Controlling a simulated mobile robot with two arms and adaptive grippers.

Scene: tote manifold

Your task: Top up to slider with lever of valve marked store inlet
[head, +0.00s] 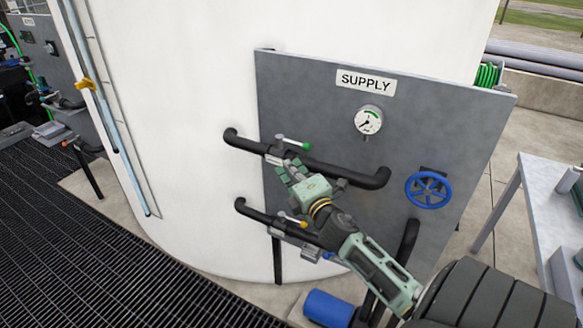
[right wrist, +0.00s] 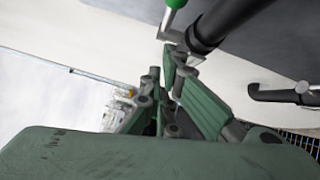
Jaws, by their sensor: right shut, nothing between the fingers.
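A grey panel (head: 300,85) marked SUPPLY stands before a white tank (head: 190,90). Its upper black pipe (head: 345,172) carries a valve with a green lever (head: 294,143); the lower pipe (head: 258,215) has a yellow lever (head: 292,219). I cannot read a store inlet mark. A yellow slider (head: 86,84) sits on the tank's upright sight tube (head: 122,150); its liquid level is unclear. My right gripper (head: 285,171) is shut and empty, just below the upper valve. In the right wrist view, the green lever (right wrist: 175,6) is beyond the fingertips (right wrist: 172,68). My left gripper is out of view.
A round gauge (head: 368,120) and a blue handwheel (head: 428,189) are on the panel. A blue cylinder (head: 328,308) lies low in front. A grey table (head: 545,190) stands at right.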

